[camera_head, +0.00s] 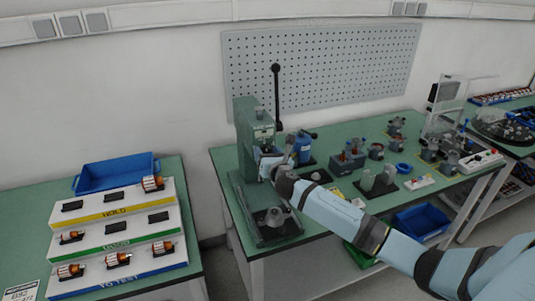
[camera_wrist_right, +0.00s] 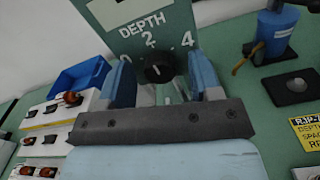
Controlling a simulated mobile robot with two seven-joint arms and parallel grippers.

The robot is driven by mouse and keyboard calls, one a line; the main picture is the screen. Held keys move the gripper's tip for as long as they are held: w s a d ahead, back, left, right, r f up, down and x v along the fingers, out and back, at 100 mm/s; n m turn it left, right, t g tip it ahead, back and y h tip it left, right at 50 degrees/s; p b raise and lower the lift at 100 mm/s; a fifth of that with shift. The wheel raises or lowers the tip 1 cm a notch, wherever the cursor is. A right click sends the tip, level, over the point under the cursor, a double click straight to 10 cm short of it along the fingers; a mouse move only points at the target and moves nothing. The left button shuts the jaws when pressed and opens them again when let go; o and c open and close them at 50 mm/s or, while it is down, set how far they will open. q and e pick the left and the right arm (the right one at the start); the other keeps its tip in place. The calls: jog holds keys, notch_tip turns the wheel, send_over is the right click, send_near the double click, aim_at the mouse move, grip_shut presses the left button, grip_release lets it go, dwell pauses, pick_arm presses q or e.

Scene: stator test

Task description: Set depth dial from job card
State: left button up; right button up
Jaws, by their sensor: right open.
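The green press (camera_head: 250,130) stands on the right-hand bench, with its tall black lever up. In the right wrist view its plate is marked DEPTH (camera_wrist_right: 143,25), with a 2 above the dial and a 4 to the right. The round black depth dial (camera_wrist_right: 159,69) sits below the 2; where its pointer is set is too small to tell. My right gripper (camera_head: 270,166) is open at the front of the press. Its two blue fingers, also in the wrist view (camera_wrist_right: 160,78), stand either side of the dial, apart from it. My left gripper is not in view.
A white card (camera_head: 21,290) lies on the left bench near the stepped rack (camera_head: 120,227) of rotors. A blue tray (camera_head: 117,172) sits behind. Several fixtures crowd the bench right of the press.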

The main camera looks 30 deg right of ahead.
jog(key=c, duration=0.9)
jog(key=shift+c, duration=0.2)
jog(key=shift+m, duration=0.4)
jog(key=m+b, duration=0.1)
jog(key=m, duration=0.9)
jog(key=shift+f+m+b, duration=0.1)
jog(key=shift+m+b, duration=0.2)
jog(key=shift+m, duration=0.4)
jog(key=o, duration=0.9)
